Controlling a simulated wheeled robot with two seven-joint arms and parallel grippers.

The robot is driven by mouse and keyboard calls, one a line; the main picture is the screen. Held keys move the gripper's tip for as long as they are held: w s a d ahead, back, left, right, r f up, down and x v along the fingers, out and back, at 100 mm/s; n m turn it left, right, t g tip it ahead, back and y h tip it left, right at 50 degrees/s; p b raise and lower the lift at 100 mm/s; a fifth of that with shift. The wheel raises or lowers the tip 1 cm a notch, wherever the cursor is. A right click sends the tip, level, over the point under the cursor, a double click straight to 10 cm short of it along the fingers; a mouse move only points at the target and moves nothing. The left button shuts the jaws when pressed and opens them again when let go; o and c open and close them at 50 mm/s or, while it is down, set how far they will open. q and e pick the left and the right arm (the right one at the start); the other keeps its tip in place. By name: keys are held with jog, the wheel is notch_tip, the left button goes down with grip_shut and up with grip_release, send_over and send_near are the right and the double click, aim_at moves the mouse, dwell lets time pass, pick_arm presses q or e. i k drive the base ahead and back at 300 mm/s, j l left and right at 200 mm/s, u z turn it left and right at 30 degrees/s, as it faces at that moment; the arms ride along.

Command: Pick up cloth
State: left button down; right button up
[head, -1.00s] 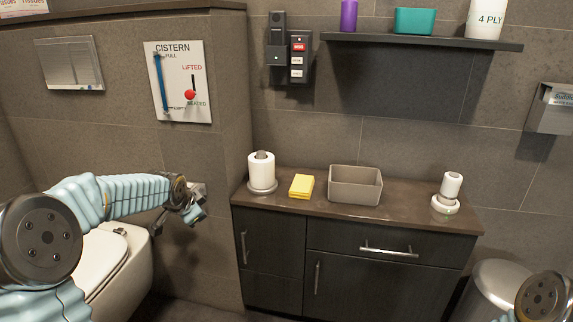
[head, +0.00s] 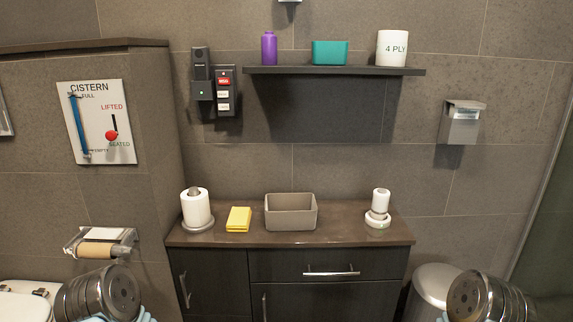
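A folded yellow cloth (head: 238,219) lies flat on the dark brown vanity top (head: 345,236). It is between a white toilet roll on a stand and a grey-brown open box. Nothing covers the cloth. Only upper parts of my two arms show at the bottom left and bottom right of the head view. Neither gripper is in the frame, and neither arm part touches the cloth.
The toilet roll (head: 196,208) stands left of the cloth and the box (head: 291,211) right of it. A white device (head: 378,209) stands farther right. A shelf (head: 335,71) hangs above, holding several items. A bin (head: 433,287) stands right of the cabinet.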

aim_at(239, 221)
jog(key=u, duration=1.1)
jog(key=k+l, duration=0.2)
jog(key=k, duration=0.25)
jog(key=k+l, duration=0.15)
jog(key=k, duration=0.35)
